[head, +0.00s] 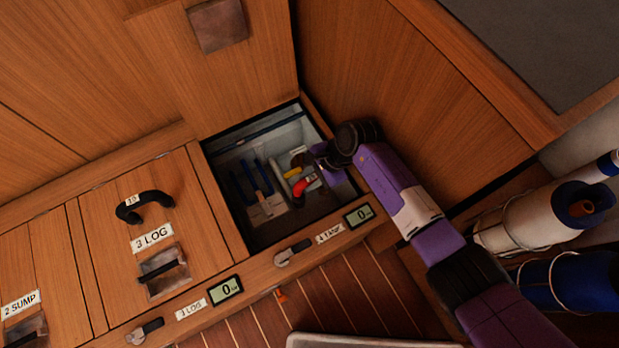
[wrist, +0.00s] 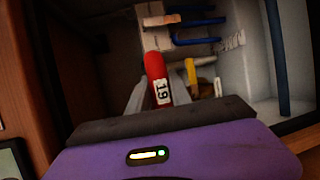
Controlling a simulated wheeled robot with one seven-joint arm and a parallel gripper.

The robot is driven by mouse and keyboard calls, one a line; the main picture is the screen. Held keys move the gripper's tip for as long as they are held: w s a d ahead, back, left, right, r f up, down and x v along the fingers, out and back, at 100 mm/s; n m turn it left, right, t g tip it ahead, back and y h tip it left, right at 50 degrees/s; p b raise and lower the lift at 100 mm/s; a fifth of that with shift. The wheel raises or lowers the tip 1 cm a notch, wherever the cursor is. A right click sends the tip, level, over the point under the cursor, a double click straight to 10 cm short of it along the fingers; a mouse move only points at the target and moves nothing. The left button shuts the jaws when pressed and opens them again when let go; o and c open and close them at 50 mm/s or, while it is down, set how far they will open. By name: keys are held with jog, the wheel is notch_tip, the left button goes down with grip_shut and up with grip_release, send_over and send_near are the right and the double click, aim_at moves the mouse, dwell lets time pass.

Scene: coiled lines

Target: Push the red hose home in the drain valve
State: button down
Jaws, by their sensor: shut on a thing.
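The red hose (head: 302,186) is a short, thick, bent piece inside the open floor locker. It also shows in the wrist view (wrist: 154,66), with a white tag reading 19. My gripper (wrist: 158,93) is shut on the red hose near this tag, the grey fingers on either side. In the head view my gripper (head: 317,170) reaches into the locker from the right and partly hides the hose. I cannot tell which fitting is the drain valve, nor how far the hose is in.
A yellow piece (wrist: 191,72) lies close to the right of the hose. Several blue hoses (wrist: 196,40) run alongside. The locker's wooden rim (head: 262,263) and walls bound the space. A closed hatch marked 3 LOG (head: 110,240) is to the left.

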jog(key=shift+f+b, duration=0.5)
jog(key=shift+f, duration=0.4)
jog(key=c, duration=0.7)
grip_release()
jog(key=shift+r, duration=0.1)
jog(key=shift+r+p, duration=3.45)
jog(key=shift+p, duration=0.4)
